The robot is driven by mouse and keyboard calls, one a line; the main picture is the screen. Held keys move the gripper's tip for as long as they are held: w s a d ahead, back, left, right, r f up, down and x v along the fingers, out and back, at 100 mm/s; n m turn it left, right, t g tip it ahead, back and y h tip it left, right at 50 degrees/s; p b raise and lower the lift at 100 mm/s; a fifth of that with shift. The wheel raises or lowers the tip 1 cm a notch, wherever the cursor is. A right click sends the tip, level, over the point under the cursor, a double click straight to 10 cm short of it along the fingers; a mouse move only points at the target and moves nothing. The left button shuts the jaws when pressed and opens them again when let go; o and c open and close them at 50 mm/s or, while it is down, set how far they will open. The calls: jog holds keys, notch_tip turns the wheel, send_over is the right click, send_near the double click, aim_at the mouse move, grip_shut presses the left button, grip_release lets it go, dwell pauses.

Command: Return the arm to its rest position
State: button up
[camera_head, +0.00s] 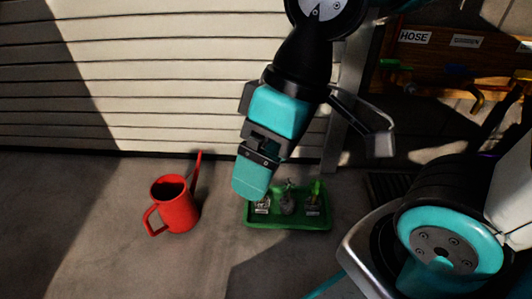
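My arm reaches down from the top of the head view, and my gripper (252,180) hangs pointing down and slightly left, near the middle. Its teal fingers are seen side-on and overlap, so the gap between them is hidden. No held object shows at the tips. The gripper appears in front of the left end of a green tray (287,223) and covers part of it.
A red watering can (175,207) with its spout up stands on the concrete floor at left. Small labelled items (288,200) sit in the tray. A slatted garage door (170,85) is behind. A rack marked HOSE (415,37) holds tools at upper right.

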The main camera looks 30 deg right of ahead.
notch_tip(320, 180, up, 48)
jog(key=p, duration=4.8)
jog(key=shift+r, duration=0.25)
